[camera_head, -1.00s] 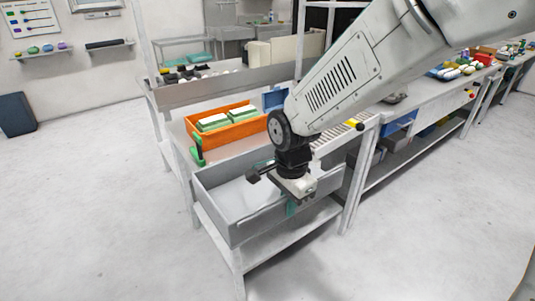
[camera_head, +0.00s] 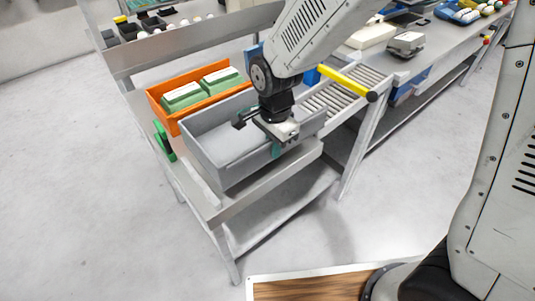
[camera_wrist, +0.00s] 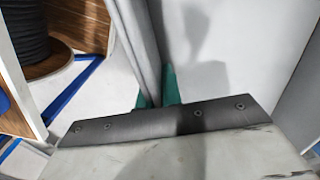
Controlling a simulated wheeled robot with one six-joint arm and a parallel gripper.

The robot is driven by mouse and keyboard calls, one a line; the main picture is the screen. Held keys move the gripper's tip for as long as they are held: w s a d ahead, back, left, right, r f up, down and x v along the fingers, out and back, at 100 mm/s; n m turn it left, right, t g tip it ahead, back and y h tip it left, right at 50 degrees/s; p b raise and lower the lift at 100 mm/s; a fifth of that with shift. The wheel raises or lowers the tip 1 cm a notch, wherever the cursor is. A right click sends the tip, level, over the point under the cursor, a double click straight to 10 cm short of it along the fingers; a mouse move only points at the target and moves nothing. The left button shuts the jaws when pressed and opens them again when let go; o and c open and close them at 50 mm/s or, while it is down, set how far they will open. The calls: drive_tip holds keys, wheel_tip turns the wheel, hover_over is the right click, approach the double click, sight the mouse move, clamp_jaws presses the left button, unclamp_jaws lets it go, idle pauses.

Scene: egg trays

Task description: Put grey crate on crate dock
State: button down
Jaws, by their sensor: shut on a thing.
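The grey crate (camera_head: 246,172) is empty and level over the front part of the steel stand (camera_head: 262,182), close in front of the orange crate. My gripper (camera_head: 277,150) is shut on the crate's near wall, about midway along it. In the wrist view the crate wall (camera_wrist: 140,42) runs between the teal fingertips (camera_wrist: 158,92), with the crate's pale inside to the right. I cannot tell whether the crate's bottom touches the stand. No part is marked as the crate dock; the stand may be it.
An orange crate (camera_head: 172,128) with green and white cartons stands behind the grey crate. A green piece (camera_head: 163,142) sits at the stand's left edge. A roller conveyor (camera_head: 345,88) with a yellow bar (camera_head: 345,82) lies to the right. Open floor is at left and front.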

wheel_tip(320, 180, down, 6)
drive_tip(key=shift+r, duration=0.1)
drive_tip(key=shift+s+d, duration=0.15)
drive_tip(key=shift+s, duration=0.05)
drive_tip(key=c, duration=1.6)
unclamp_jaws()
drive_tip(key=shift+s+f, duration=0.15)
drive_tip(key=shift+f, duration=0.05)
drive_tip(key=shift+o, duration=0.2)
drive_tip(key=shift+r, duration=0.1)
